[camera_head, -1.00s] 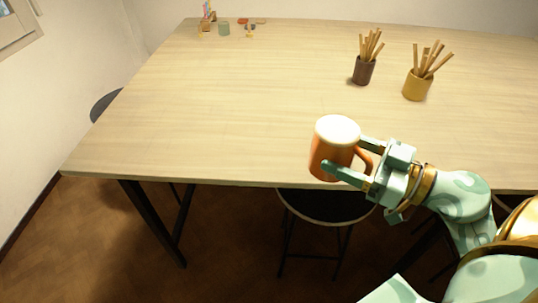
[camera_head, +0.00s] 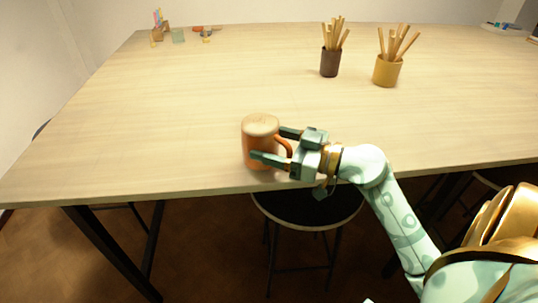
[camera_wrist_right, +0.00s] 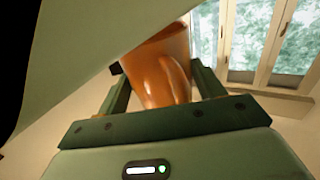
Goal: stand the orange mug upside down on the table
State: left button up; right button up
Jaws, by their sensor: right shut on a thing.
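The orange mug (camera_head: 258,145) is near the table's front edge, in my right gripper (camera_head: 270,143). A pale, flat-looking round end, which looks like its base, faces up. The mug looks about upright on its axis, with its handle toward my gripper. My right gripper is shut on it, one finger on each side of the body. Its lower end is at or just above the table (camera_head: 170,120); I cannot tell if it touches. The right wrist view shows the orange body (camera_wrist_right: 158,75) and handle between the fingers. My left gripper is not in view.
A dark cup (camera_head: 330,63) and a yellow cup (camera_head: 387,71), both holding wooden sticks, stand farther back. Small items (camera_head: 178,36) stand at the far left. A stool (camera_head: 308,212) is below the front edge. The table left of the mug is clear.

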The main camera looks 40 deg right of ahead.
notch_tip(320, 180, down, 2)
jog(key=shift+w+f+b, duration=0.1)
jog(key=shift+b, duration=0.25)
jog(key=shift+r, duration=0.35)
jog(key=o, duration=0.8)
jog(key=shift+f, duration=0.2)
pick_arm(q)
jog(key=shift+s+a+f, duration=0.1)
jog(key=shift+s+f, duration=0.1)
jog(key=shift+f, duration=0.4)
pick_arm(e)
jog(key=shift+o, duration=0.9)
jog(key=shift+r, duration=0.1)
jog(key=shift+s+d+r+p, duration=0.1)
jog(key=shift+s+p, duration=0.2)
pick_arm(q)
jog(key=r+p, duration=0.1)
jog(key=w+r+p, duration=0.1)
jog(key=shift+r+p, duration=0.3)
jog(key=shift+p, duration=0.1)
pick_arm(e)
jog(key=v, duration=1.1)
jog(key=shift+s+d, duration=0.2)
jog(key=shift+s, duration=0.05)
